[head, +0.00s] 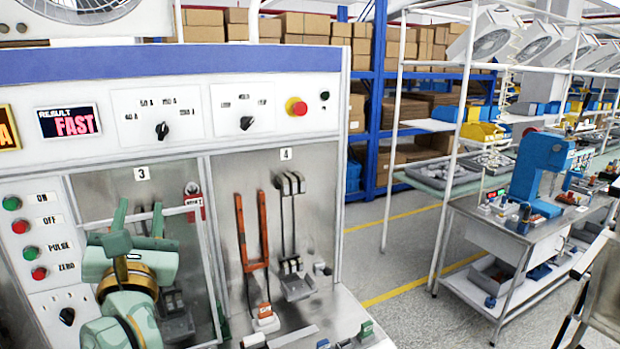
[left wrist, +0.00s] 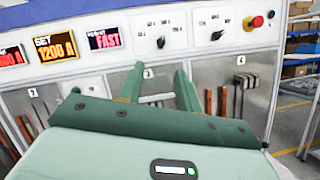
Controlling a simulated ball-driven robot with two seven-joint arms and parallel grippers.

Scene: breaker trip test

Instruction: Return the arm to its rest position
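My left gripper (head: 139,218) is green and is in front of bay 3 of the breaker test bench (head: 250,62). Its two fingers point up and stand apart, with nothing seen between them. In the left wrist view the fingers (left wrist: 160,88) are also spread, in front of the bench face. A pale bar (head: 140,213) of the bay 3 frame passes behind the fingers; I cannot tell whether they touch it. My wrist and arm hide much of the lower part of bay 3. The result display (head: 68,121) reads FAST. My right gripper is not in view.
Bay 4 holds orange-red leads (head: 252,250) and a dark breaker fixture (head: 291,235). A red emergency button (head: 296,106) and knobs sit on the panel above. Push buttons (head: 20,227) line the left side. Open floor (head: 400,255) lies between the bench and a steel cart (head: 520,250).

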